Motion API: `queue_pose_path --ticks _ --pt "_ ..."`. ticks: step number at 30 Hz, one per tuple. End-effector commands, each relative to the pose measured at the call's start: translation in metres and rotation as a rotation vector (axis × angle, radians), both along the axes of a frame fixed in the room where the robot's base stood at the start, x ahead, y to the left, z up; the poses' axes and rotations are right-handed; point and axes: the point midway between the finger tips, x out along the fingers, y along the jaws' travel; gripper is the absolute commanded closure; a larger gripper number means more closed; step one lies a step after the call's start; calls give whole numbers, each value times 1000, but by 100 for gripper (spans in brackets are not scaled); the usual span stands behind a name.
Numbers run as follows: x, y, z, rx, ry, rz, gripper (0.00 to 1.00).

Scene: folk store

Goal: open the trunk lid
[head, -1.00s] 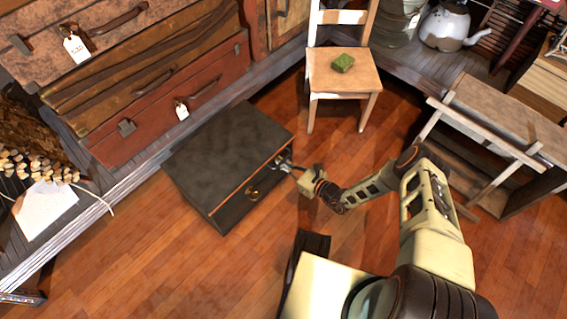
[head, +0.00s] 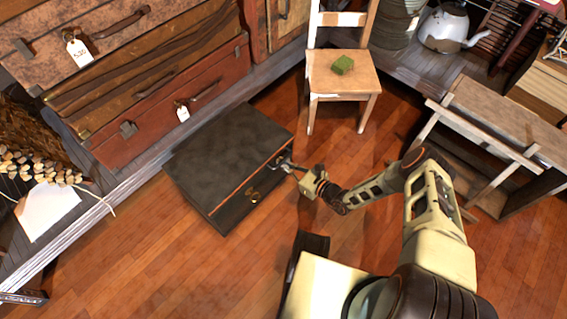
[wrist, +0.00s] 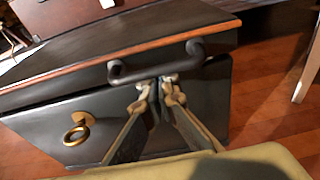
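The dark trunk (head: 222,205) stands on the floor left of my arm. Its flat lid (head: 225,150), edged in orange, also shows in the wrist view (wrist: 110,36). A dark seam shows below the lid's front; the lid is at most slightly raised. A dark bar handle (wrist: 135,72) is on the lid's front. My gripper (wrist: 157,84) has its fingertips close together at the handle's underside, seemingly touching it. It looks shut, with the bar across the tips rather than clearly pinched between them. In the head view, my gripper (head: 287,166) is small against the trunk front. A brass ring (wrist: 76,130) hangs on the trunk's front.
A wooden chair (head: 345,78) with a green block (head: 343,65) stands behind the trunk. Stacked suitcases (head: 175,105) rest on a raised platform at the left. A wooden bench (head: 505,118) stands at the right. The floor in front of the trunk is clear.

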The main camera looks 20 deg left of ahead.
Motion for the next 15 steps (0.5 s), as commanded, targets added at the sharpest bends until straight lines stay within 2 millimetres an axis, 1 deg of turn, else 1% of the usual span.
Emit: queue_pose_path --ticks 1,3,15 --pt "1 0 9 3 -3 -2 100" --pt "1 0 12 5 -2 -1 100" --pt "1 1 13 4 -3 -1 100"
